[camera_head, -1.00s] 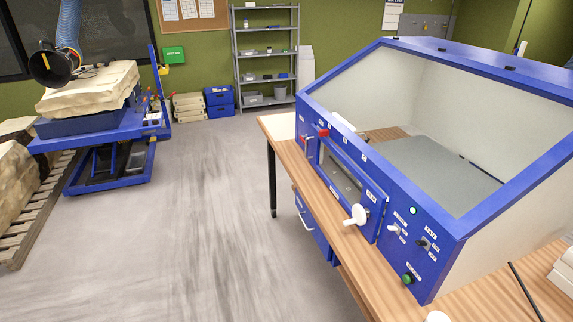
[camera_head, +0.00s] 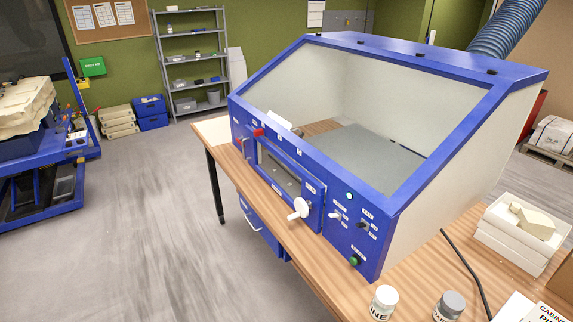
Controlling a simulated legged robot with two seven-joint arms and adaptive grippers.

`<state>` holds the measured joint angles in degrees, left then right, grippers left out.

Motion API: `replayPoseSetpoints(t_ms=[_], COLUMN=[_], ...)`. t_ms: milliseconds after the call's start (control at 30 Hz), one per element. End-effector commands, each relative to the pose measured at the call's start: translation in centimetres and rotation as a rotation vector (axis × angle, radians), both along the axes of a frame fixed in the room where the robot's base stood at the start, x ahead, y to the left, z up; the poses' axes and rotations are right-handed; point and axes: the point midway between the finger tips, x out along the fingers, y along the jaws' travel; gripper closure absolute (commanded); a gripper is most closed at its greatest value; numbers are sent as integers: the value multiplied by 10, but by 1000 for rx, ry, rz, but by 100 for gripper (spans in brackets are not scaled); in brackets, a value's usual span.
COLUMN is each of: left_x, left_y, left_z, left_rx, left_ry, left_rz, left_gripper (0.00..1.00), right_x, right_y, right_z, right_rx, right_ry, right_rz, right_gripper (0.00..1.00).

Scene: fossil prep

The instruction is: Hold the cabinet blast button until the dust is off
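The blue blast cabinet (camera_head: 345,184) stands on a wooden table, with a large window in its sloped top. On its front panel are a green button (camera_head: 355,260) at the lower right, a lit indicator (camera_head: 349,196), small switches (camera_head: 362,226), a white knob (camera_head: 299,208) and a red knob (camera_head: 258,132). Inside, a grey floor (camera_head: 375,155) and a small pale object (camera_head: 283,125) show at the left. I cannot tell from here whether dust lies on it. Neither of my grippers is in view.
The wooden table (camera_head: 405,275) carries two jars (camera_head: 383,302) and (camera_head: 449,305), stacked white trays (camera_head: 515,235) with pale pieces, a black cable (camera_head: 466,270) and a printed sheet (camera_head: 540,312). A blue lift cart (camera_head: 60,165) stands at the left. The floor between is clear.

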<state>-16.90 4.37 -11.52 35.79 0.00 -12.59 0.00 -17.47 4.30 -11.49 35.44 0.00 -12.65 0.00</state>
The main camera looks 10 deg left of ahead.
Motion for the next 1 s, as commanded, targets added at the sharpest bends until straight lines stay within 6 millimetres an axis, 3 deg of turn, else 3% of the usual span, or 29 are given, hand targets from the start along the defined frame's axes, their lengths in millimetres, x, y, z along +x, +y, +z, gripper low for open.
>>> replayPoseSetpoints(t_ms=[267, 433, 1000], left_x=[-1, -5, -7], left_y=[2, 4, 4], left_z=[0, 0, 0], left_rx=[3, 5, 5], left_ry=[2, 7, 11], left_rz=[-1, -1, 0], left_gripper=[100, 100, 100], right_x=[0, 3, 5], right_y=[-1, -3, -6], right_z=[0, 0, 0], right_rx=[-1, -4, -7], right_ry=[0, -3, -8], right_rz=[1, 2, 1], right_gripper=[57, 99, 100])
